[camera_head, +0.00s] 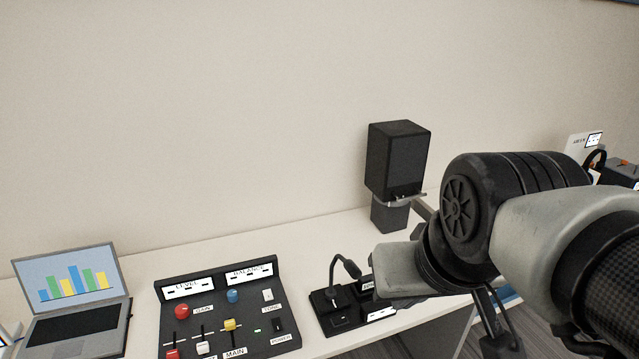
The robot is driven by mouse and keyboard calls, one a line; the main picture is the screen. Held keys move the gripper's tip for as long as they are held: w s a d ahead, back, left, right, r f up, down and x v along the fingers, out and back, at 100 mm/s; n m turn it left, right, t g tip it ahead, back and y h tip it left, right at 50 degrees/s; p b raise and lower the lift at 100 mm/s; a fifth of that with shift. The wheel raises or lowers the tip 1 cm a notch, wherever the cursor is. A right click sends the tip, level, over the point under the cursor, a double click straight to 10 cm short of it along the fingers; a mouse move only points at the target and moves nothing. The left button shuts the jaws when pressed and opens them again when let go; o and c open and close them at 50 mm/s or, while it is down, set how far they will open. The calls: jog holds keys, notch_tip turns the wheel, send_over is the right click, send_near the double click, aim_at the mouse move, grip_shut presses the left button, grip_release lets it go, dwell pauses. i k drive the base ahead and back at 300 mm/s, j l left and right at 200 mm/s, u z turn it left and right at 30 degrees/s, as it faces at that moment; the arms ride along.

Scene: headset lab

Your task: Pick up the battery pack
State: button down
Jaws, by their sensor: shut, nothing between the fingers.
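I cannot pick out a battery pack for certain in the head view. My arm fills the right side and hides part of the table behind it. The dark linkage of my gripper (503,342) shows below the arm, near the bottom edge. It looks shut and empty, beyond the table's front edge and apart from the things on the table.
A white table (165,262) runs along a bare wall. On it are an open laptop (75,295), a control panel (255,300), a small microphone base (335,310) and a tall black speaker (398,160). A dark box (622,172) stands far right.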

aim_at(365, 286)
jog(key=i+l+u, duration=0.35)
jog(key=i+l, duration=0.15)
jog(key=l, duration=0.25)
jog(key=i+l+u, duration=0.2)
jog(key=l, duration=0.2)
